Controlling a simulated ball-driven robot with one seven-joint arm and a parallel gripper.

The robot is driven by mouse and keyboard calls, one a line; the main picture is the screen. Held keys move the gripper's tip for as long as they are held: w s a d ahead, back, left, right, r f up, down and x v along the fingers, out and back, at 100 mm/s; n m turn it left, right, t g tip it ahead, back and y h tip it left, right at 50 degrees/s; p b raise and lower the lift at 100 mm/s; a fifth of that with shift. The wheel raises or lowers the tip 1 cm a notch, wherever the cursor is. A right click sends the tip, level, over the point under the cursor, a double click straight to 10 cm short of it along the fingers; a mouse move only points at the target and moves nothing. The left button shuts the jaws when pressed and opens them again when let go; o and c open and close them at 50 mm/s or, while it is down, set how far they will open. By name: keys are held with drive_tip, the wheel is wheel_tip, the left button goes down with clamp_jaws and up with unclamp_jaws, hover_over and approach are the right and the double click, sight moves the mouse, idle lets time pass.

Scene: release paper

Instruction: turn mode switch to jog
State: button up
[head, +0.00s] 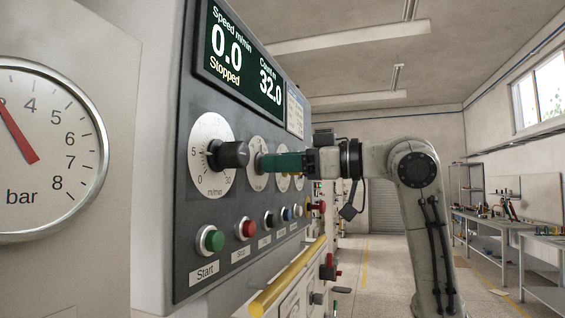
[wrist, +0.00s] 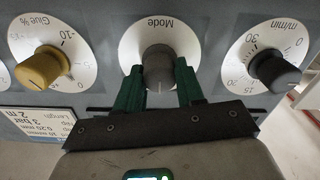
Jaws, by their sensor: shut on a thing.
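The mode switch (wrist: 158,70) is a dark grey knob on a white dial marked "Mode", in the middle of the wrist view, upside down there. My gripper (wrist: 159,78) has its two green fingers on either side of the knob, shut on it. In the head view my gripper (head: 262,162) reaches in from the right to the panel, and its green fingers and the dials behind hide the knob. A white line on the knob points toward the bottom of the wrist view. The position labels are hidden by the fingers, so I cannot read the setting.
Beside it are the grey speed knob (wrist: 275,72) and the yellow glue knob (wrist: 43,68). Below the dials are a green Start button (head: 210,240), a red button (head: 246,229) and several others. The display (head: 243,66) reads 0.0, Stopped. A yellow rail (head: 288,277) juts out below.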

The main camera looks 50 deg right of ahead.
drive_tip(key=shift+n, duration=0.3)
drive_tip(key=shift+n+b, duration=1)
drive_tip(key=shift+n, duration=3.1)
drive_tip(key=o, duration=1)
drive_tip(key=shift+o, duration=0.2)
